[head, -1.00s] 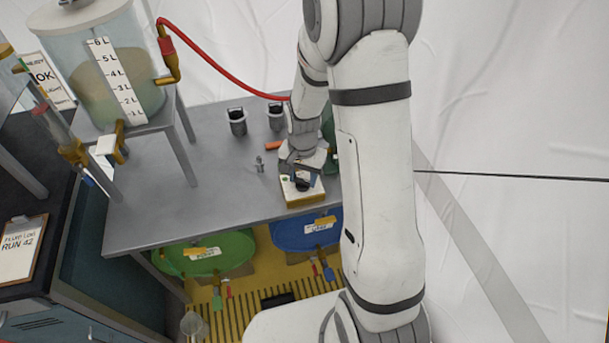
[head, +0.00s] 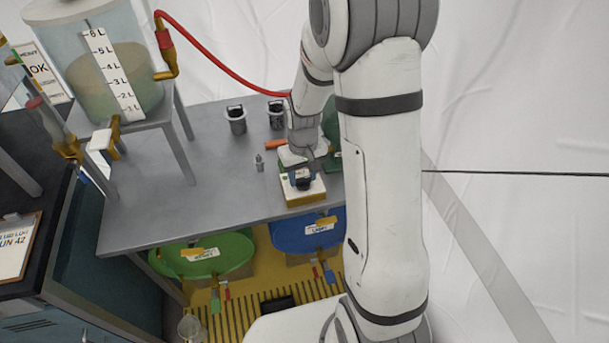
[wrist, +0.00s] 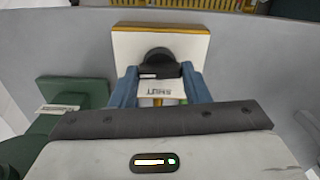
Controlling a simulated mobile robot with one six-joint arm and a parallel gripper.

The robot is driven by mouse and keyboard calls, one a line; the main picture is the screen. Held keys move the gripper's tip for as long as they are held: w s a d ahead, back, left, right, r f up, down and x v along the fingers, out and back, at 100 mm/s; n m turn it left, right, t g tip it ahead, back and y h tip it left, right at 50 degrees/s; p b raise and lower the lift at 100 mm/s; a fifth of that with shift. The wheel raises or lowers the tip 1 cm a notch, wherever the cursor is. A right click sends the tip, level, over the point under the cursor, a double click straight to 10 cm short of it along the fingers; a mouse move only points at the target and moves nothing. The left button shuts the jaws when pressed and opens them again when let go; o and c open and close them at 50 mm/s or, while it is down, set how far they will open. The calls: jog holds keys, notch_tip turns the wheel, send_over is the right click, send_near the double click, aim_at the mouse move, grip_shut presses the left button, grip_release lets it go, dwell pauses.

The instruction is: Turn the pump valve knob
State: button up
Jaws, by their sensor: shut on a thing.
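The pump valve knob (wrist: 158,62) is black and round. It sits on a white block with a yellow edge (wrist: 186,42), which stands near the front edge of the grey table in the head view (head: 306,198). My gripper (wrist: 160,82) is over the block, with blue fingers on either side of the knob, shut on it. A white label (wrist: 158,90) reading SHUT, upside down, shows between the fingers. In the head view my gripper (head: 303,179) partly covers the knob.
A tank (head: 110,85) with a litre scale stands on a raised stand at the left. A red hose (head: 220,75) runs to the right behind my arm. Two dark cups (head: 237,120) and a small grey fitting (head: 259,163) stand on the table. A green block (wrist: 75,92) is beside my gripper.

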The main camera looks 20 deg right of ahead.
aim_at(303, 178)
jog(key=shift+s+f+n, duration=0.15)
jog(key=shift+s+n, duration=0.1)
jog(key=shift+n, duration=0.85)
jog(key=o, duration=1)
jog(key=shift+w, duration=0.1)
jog(key=shift+r, duration=0.2)
jog(key=shift+w+r, duration=0.1)
jog(key=shift+r, duration=0.25)
notch_tip(303, 178, up, 7)
